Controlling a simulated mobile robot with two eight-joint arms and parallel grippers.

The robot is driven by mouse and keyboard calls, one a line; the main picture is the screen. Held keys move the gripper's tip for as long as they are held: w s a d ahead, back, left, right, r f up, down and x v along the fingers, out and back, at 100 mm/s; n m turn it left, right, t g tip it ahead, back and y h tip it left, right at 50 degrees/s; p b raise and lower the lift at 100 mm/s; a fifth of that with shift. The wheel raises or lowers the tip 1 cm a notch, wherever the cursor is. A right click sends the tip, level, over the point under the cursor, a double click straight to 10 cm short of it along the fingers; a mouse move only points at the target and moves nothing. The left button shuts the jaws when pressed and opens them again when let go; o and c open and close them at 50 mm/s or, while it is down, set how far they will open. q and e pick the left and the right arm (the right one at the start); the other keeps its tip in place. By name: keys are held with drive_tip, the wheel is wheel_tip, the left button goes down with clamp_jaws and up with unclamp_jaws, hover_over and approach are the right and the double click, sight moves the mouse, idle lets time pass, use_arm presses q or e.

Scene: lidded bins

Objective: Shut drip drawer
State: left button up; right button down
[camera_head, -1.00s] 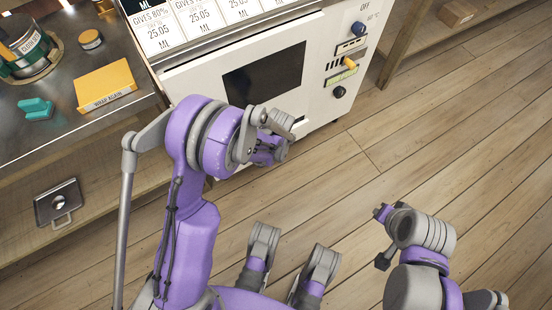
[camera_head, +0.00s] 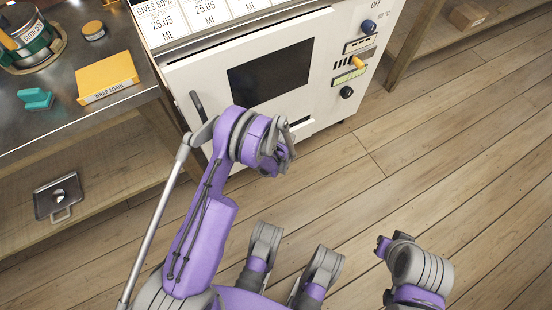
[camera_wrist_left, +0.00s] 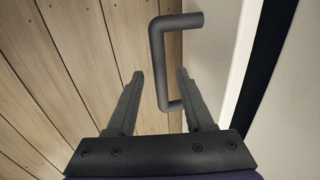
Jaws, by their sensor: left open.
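The white machine (camera_head: 322,75) stands front on, with a dark window (camera_head: 268,76) in its front panel. I cannot make out a separate drip drawer; the lower front is partly behind my left arm. A dark bar handle (camera_head: 197,106) is on the panel's left side. A grey bent handle (camera_wrist_left: 158,52), seemingly the same one, shows in the left wrist view. My left gripper (camera_wrist_left: 160,74) is open, its fingers appearing on either side of the handle's lower part; contact is unclear. In the head view its fingers are hidden. My right gripper (camera_head: 382,247) is at lower right, its fingers unclear.
Knobs (camera_head: 369,27) and a yellow lever (camera_head: 360,62) are on the machine's right side. The floor at right is clear.

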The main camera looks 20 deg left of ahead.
use_arm(q)
drive_tip(key=shift+a+f, duration=0.1)
drive_tip(key=shift+f, duration=0.25)
clamp_jaws()
idle(1.2)
